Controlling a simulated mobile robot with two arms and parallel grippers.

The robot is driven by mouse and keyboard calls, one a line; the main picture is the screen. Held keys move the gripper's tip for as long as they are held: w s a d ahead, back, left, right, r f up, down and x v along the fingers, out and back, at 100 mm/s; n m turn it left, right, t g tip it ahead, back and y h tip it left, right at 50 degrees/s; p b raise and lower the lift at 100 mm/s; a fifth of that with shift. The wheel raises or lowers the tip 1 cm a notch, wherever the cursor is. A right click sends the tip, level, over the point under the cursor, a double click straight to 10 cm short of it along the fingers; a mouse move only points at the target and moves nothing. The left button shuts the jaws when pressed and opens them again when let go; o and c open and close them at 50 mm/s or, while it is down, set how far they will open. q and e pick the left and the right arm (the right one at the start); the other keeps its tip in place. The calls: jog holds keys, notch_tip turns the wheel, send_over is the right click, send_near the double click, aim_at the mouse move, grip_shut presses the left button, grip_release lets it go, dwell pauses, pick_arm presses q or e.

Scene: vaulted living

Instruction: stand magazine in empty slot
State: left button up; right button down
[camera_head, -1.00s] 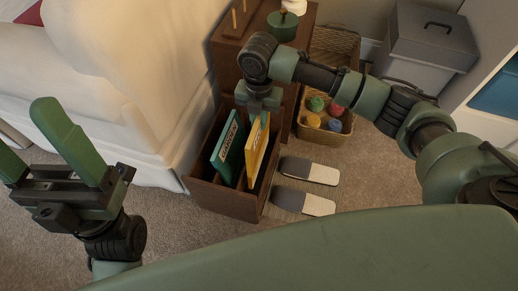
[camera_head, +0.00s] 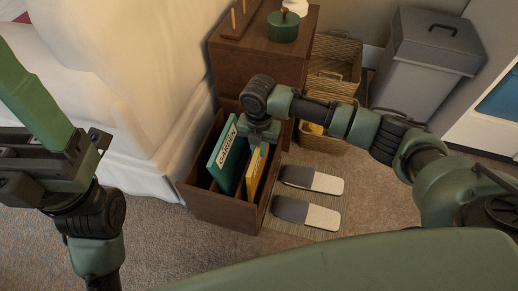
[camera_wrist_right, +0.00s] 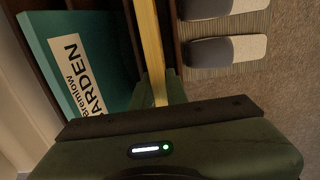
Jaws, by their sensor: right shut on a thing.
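A dark wooden magazine box (camera_head: 218,208) stands on the carpet beside the sofa. A teal magazine with a white "GARDEN" label (camera_head: 223,158) stands tilted in its left part; it also shows in the right wrist view (camera_wrist_right: 115,35). My right gripper (camera_head: 259,148) is shut on a yellow magazine (camera_head: 255,176). The yellow magazine is down inside the box's right part, its top edge lower than the teal one's. It runs between the fingers in the right wrist view (camera_wrist_right: 148,45). Its bottom is hidden. My left gripper (camera_head: 20,85) is partly out of frame, empty, fingers apart.
Grey and white slippers (camera_head: 312,180) lie on a striped mat right of the box. A wooden cabinet (camera_head: 250,65) with a green pot (camera_head: 283,27) stands behind it. Wicker baskets (camera_head: 335,80) and a grey bin (camera_head: 425,55) are further right. The sofa (camera_head: 130,90) is at left.

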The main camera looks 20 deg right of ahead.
jog(key=shift+f, duration=0.1)
jog(key=c, duration=1.4)
grip_release()
